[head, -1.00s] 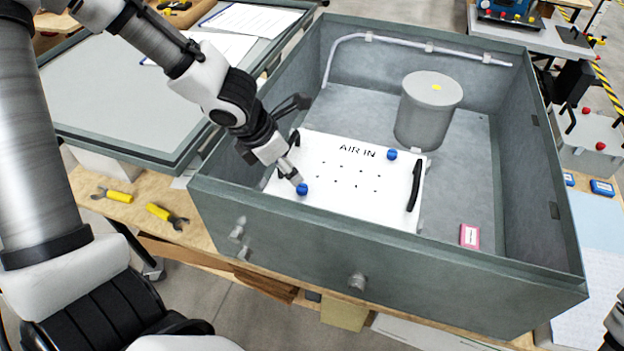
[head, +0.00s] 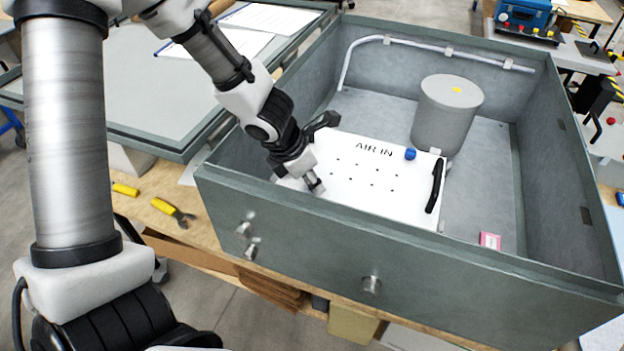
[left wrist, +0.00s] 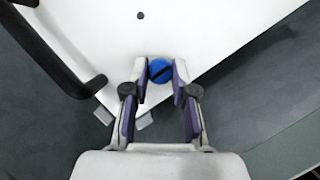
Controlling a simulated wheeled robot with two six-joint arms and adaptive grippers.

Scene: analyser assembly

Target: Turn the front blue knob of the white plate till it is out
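The white plate (head: 350,203), marked AIR IN, lies in the grey open box. It has a back blue knob (head: 410,154) at its far right corner and a black handle near its right edge. My left gripper (head: 318,187) points down at the plate's front left part and hides the front blue knob in the head view. In the left wrist view the front blue knob (left wrist: 160,71), with a dark slot across its top, sits between the fingertips of my left gripper (left wrist: 160,76). The fingers close on it from both sides. My right gripper is out of view.
The grey box's front wall (head: 390,265) rises close in front of the plate. The box floor at the right is mostly clear.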

